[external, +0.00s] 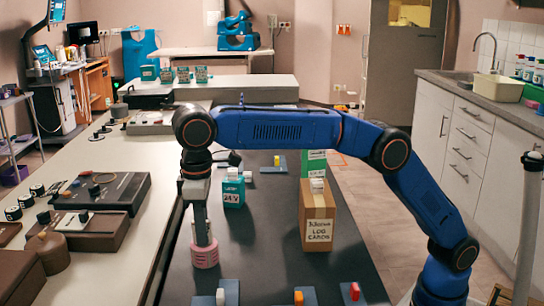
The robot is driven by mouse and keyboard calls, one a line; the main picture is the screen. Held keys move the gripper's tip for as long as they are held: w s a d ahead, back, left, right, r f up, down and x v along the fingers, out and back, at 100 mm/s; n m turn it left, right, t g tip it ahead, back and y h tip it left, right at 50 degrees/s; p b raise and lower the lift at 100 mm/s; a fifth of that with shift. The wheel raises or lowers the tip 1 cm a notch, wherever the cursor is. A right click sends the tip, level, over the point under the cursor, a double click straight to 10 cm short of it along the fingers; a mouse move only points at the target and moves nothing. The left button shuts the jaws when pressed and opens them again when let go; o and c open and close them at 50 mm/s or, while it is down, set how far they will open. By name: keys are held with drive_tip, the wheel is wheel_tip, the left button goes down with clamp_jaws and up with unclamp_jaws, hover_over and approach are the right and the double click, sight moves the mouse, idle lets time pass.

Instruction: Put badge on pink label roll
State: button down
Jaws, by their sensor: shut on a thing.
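The pink label roll (204,257) stands on the dark tabletop at its left edge, in the lower middle of the external view. My gripper (203,238) points straight down directly over the roll, with its fingertips at or just above the roll's top. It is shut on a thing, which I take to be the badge. The badge is too small and too covered by the fingers to make out. I cannot tell whether it touches the roll.
A blue 24 V box (233,192) and a brown log cards box (317,222) stand to the right.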

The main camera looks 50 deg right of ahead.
drive_tip(key=c, duration=1.8)
unclamp_jaws()
wheel_tip(320, 180, up, 6)
drive_tip(key=shift+r, duration=0.8)
